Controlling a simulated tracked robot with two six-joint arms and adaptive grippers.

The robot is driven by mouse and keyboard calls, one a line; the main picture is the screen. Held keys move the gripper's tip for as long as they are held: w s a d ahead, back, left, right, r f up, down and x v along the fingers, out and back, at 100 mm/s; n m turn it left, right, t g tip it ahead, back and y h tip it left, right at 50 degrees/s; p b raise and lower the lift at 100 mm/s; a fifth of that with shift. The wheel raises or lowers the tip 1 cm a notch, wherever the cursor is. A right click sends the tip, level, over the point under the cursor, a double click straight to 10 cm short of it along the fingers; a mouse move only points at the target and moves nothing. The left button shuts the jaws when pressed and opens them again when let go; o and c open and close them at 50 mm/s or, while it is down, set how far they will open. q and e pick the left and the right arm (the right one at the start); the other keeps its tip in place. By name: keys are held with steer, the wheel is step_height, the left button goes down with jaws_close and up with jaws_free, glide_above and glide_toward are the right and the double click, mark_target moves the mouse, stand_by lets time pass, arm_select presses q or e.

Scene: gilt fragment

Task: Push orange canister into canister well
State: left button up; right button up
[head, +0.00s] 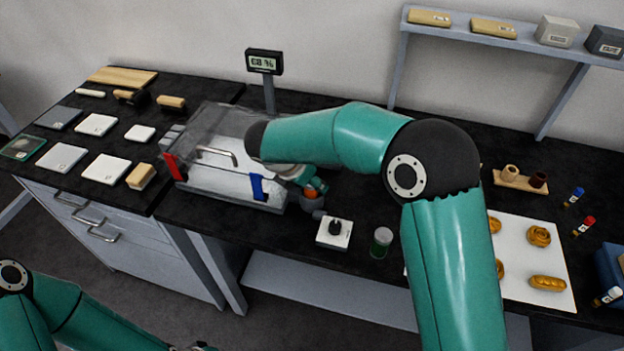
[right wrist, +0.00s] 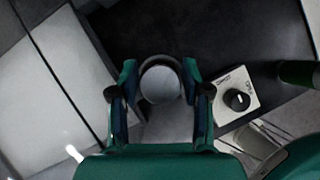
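The orange canister (head: 311,193) stands upright at the right front corner of the clear-covered machine, over the grey canister well (head: 312,205). Only a short band of orange shows above the well. In the right wrist view a pale round top (right wrist: 160,85), apparently the canister's, sits inside a dark ring. My right gripper (right wrist: 160,92) points down with one finger on each side of it, seemingly touching. In the head view my right arm partly covers this gripper (head: 313,184). My left arm is low at the left; its gripper is almost wholly cut off by the bottom edge.
A white box with a black knob (head: 334,233) and a green jar (head: 381,242) stand just right of the well. The machine (head: 225,160) has a red and a blue clamp. A white board with golden pieces (head: 520,262) lies at the right.

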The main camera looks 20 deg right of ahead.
steer(key=shift+r, duration=0.1)
steer(key=v, duration=1.2)
stand_by(0.4)
